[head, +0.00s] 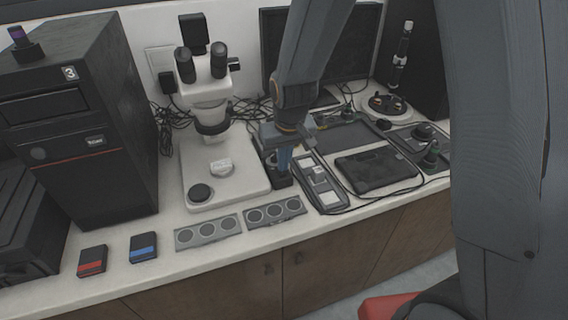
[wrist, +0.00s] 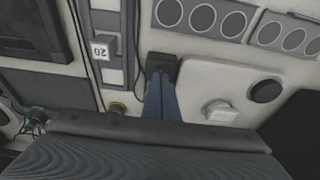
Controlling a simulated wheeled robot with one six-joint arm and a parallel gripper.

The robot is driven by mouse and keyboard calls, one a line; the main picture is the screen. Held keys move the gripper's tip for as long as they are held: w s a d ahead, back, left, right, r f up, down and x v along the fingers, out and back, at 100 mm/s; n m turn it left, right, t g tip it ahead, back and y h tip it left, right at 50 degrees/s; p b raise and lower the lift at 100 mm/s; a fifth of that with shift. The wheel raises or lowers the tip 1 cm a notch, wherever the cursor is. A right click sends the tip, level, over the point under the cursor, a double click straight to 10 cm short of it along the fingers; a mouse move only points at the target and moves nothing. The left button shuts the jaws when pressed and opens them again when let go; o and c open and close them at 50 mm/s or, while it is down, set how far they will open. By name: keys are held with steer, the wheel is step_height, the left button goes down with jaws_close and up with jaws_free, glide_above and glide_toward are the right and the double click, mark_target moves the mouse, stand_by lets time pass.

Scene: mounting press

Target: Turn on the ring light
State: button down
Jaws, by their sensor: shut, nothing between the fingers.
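The microscope (head: 207,90) stands on a white base (head: 232,188), with a dark ring (head: 212,124) around its lower part, apparently the ring light. No glow shows on it. A small black box (head: 282,183) sits on the bench just right of the base; it also shows in the wrist view (wrist: 162,62). My gripper (head: 284,168) points down at this box, its blue fingers together and empty. In the wrist view the fingertips (wrist: 160,76) overlap the box's near edge; I cannot tell whether they touch it. The fingers and arm hide part of the box.
A long grey panel (head: 322,184) stands close right of the box, and a dark tablet (head: 376,172) beyond it. Two grey trays with round wells (head: 208,232) lie in front. Cables run behind the microscope. A black cabinet (head: 75,120) stands left. The bench's front edge is clear.

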steer(key=shift+f, duration=0.75)
steer(key=shift+s, duration=0.1)
steer(key=shift+s+d+f, duration=0.1)
steer(key=shift+s+f, duration=0.05)
steer(key=shift+f, duration=0.2)
steer(key=shift+r, duration=0.1)
steer(key=shift+w+a+r, duration=0.2)
steer(key=shift+w+r, duration=0.05)
steer(key=shift+w, duration=0.5)
steer(key=shift+p, duration=0.3)
